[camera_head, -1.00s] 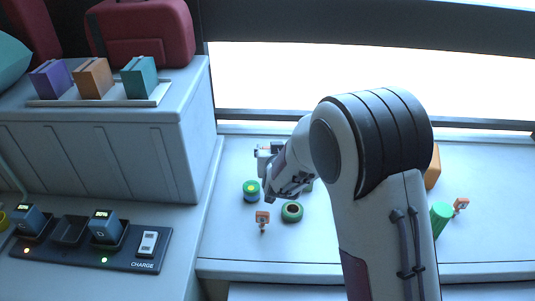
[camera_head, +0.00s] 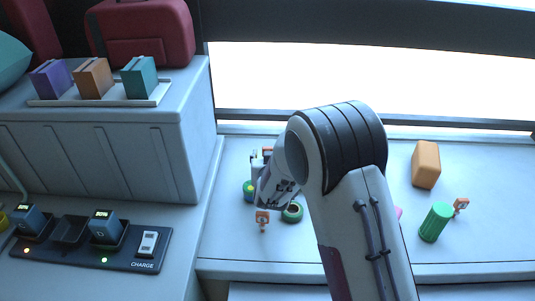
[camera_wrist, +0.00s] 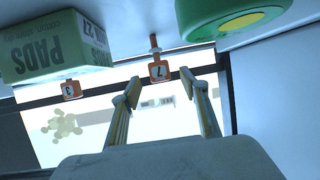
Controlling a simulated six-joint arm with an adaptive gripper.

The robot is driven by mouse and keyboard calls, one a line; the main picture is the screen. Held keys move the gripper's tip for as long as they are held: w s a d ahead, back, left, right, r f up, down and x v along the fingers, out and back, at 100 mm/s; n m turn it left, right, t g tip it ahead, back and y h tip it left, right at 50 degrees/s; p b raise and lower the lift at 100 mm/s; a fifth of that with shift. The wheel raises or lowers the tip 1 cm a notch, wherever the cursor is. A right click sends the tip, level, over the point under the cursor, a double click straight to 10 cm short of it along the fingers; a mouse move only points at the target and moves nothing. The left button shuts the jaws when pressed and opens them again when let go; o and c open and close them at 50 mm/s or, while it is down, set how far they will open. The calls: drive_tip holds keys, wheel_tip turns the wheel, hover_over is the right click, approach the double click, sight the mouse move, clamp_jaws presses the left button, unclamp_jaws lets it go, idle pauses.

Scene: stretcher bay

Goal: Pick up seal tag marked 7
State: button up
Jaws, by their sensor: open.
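The seal tag marked 7 (camera_wrist: 158,70) is a small orange tag with a white face on a thin stem, in the wrist view. It stands out ahead of my gripper (camera_wrist: 160,86), whose two fingers are apart with nothing between them. The tag appears between and just beyond the fingertips, not visibly touched. A second orange tag (camera_wrist: 72,90) hangs to its left, its digit hard to read. In the head view my gripper (camera_head: 257,163) is partly hidden by my arm. An orange tag (camera_head: 267,150) shows beside it; its number is not readable there.
In the wrist view, a green PADS box (camera_wrist: 48,45) is left of the tag and a green round thing with a yellow centre (camera_wrist: 235,20) is right. In the head view, a green roll (camera_head: 292,212) and another orange tag (camera_head: 262,218) stand near my arm.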

drive_tip(key=shift+x, duration=2.25)
drive_tip(key=c, duration=0.9)
